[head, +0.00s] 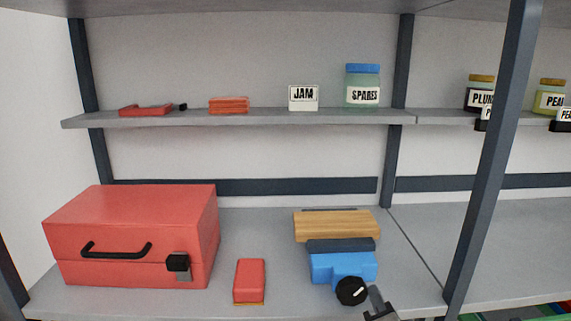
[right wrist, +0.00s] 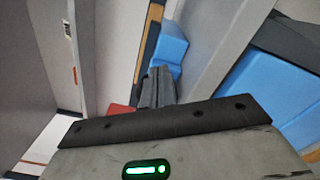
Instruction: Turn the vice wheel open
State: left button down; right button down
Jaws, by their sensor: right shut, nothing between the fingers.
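The blue vice (head: 343,267) stands on the lower shelf, with a dark jaw and a wooden block (head: 336,224) behind it. Its round black wheel (head: 351,290) has a white mark and faces me at the vice's front. My right gripper (head: 376,298) is at the wheel's right side, its fingers shut with nothing between them. I cannot tell whether it touches the wheel. In the right wrist view the shut fingers (right wrist: 157,88) point towards the blue vice (right wrist: 170,48); the wheel cannot be made out there. My left gripper is not in view.
A red toolbox (head: 130,240) and a small red box (head: 250,281) stand left of the vice. A dark post (head: 492,150) rises on the right. The upper shelf (head: 240,118) holds jars, a JAM label and red items. The lower shelf right of the vice is mostly clear.

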jog(key=shift+a, duration=0.15)
